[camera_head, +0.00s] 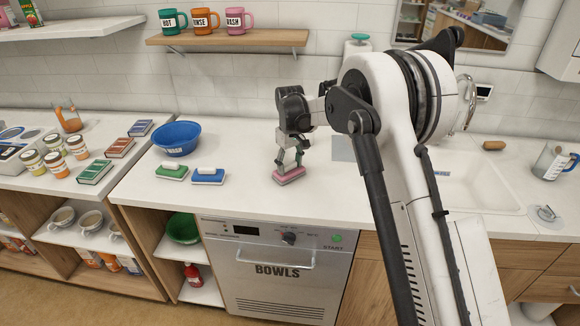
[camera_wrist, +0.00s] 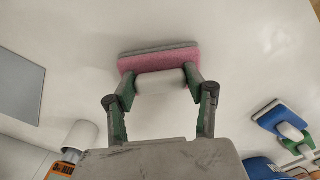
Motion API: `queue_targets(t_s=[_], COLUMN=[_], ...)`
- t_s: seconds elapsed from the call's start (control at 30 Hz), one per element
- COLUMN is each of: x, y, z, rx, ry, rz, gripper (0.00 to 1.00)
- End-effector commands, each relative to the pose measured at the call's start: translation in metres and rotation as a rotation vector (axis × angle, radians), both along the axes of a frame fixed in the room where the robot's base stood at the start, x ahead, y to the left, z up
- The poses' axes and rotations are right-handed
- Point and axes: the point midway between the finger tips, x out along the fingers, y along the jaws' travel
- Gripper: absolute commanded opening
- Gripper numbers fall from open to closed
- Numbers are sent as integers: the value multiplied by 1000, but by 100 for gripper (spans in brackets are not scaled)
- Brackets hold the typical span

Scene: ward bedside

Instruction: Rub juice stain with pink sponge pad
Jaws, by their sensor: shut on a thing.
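The pink sponge pad (camera_head: 289,176) is in my gripper (camera_head: 289,162) at the middle of the white counter. In the wrist view the fingers of my gripper (camera_wrist: 160,90) are shut on the white grip (camera_wrist: 160,82) of the pink sponge pad (camera_wrist: 128,65). The pad is at or very near the counter surface; I cannot tell whether it touches. Its underside edge looks grey. No juice stain shows clearly on the counter in either view; my arm hides part of the counter.
A green pad (camera_head: 171,172) and a blue pad (camera_head: 208,177) lie left of my gripper. A blue bowl (camera_head: 177,140) stands behind them. A grey flat square (camera_head: 345,149) lies to the right, near the sink (camera_head: 480,190). The counter in front of my gripper is clear.

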Motion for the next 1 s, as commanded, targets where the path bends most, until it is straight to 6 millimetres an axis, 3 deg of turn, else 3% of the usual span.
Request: queue_targets(t_s=[0.53, 0.57, 0.7, 1.0], x=[46, 45, 32, 6], y=[3, 5, 4, 2], z=[0, 6, -5, -2], rx=[0, 0, 0, 0], ry=[0, 0, 0, 0], rz=[8, 9, 8, 4], gripper=[27, 27, 27, 27])
